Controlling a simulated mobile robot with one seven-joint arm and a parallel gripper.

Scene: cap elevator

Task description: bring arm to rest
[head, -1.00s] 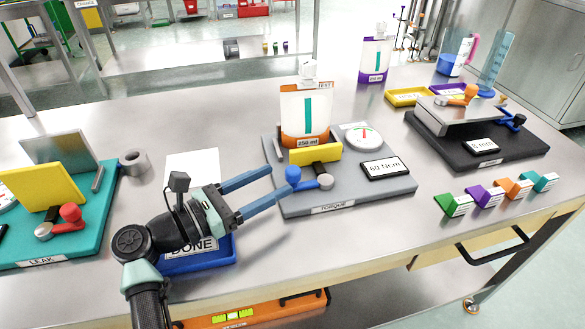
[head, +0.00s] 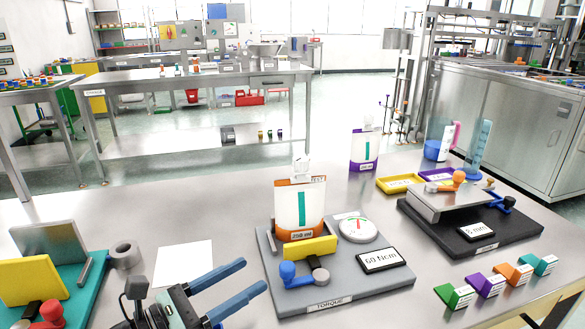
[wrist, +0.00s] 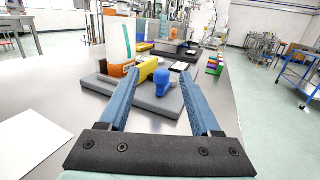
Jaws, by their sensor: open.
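My gripper (head: 232,290) is at the bottom of the head view, with its two blue fingers apart and nothing between them. The wrist view also shows the open fingers (wrist: 163,80) pointing toward the grey torque station. The torque station (head: 340,292) holds an orange-and-white 250 ml pouch (head: 300,212), a yellow block, a round dial (head: 358,228) and a "60 Ncm" display (head: 385,260). Its blue-knobbed lever (head: 288,270) lies just beyond the fingertips in the head view; contact is not visible.
The teal leak station (head: 88,290) stands left, with a tape roll (head: 124,255) and white sheet (head: 183,263) beside it. The black station (head: 480,240) stands right. Several coloured blocks (head: 488,285) line the front right edge. A purple pouch (head: 364,150) stands behind.

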